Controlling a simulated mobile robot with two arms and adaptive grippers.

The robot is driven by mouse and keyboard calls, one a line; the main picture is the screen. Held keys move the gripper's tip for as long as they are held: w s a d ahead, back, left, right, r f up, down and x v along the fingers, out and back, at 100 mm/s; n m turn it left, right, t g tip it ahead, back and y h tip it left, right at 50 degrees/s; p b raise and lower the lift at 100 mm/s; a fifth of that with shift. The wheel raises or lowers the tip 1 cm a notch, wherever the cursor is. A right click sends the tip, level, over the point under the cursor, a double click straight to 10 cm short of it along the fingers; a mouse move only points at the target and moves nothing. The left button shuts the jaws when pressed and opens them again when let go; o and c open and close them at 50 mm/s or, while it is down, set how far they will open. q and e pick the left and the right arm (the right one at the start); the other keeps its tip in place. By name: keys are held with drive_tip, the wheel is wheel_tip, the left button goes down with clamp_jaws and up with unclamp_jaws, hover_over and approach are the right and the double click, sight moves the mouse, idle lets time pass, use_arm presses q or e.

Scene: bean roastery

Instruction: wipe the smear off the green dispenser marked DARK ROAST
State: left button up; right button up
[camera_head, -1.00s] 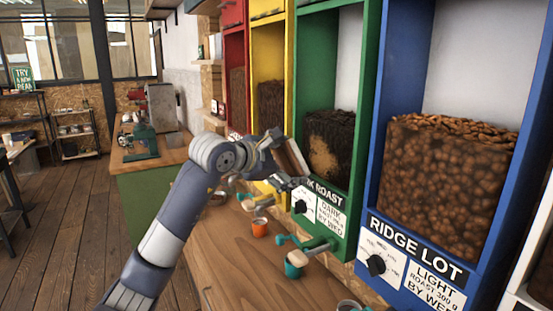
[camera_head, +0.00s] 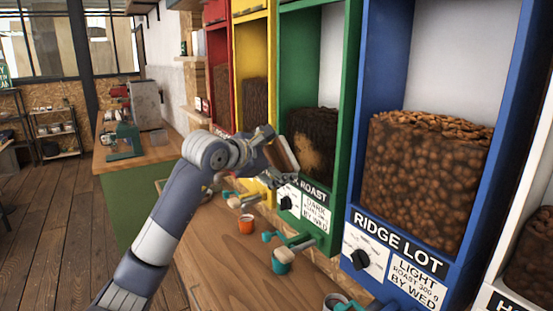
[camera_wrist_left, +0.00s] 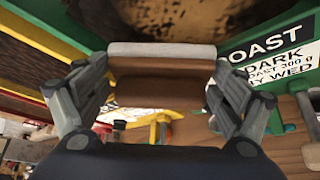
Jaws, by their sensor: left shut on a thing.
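The green dispenser (camera_head: 343,112) marked DARK ROAST stands between a yellow and a blue one. A tan smear (camera_head: 310,158) covers part of its dark bean window; it also shows at the top of the left wrist view (camera_wrist_left: 175,18). My left gripper (camera_head: 280,157) is shut on a brown block with a pale face (camera_wrist_left: 160,78). In the head view the block overlaps the window's left edge, beside the smear. I cannot tell whether its pale face touches the window. The gripper hides the start of the DARK ROAST label. My right gripper is not in view.
A blue RIDGE LOT dispenser (camera_head: 362,205) stands to the right, yellow (camera_head: 255,42) and red (camera_head: 217,60) ones to the left.

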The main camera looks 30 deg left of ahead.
use_arm(q)
drive_tip(key=shift+w+d, duration=0.15)
drive_tip(key=shift+w, duration=0.05)
drive_tip(key=shift+w+d, duration=0.1)
drive_tip(key=shift+w, duration=0.1)
drive_tip(key=shift+w+d, duration=0.2)
drive_tip(key=shift+w, duration=0.15)
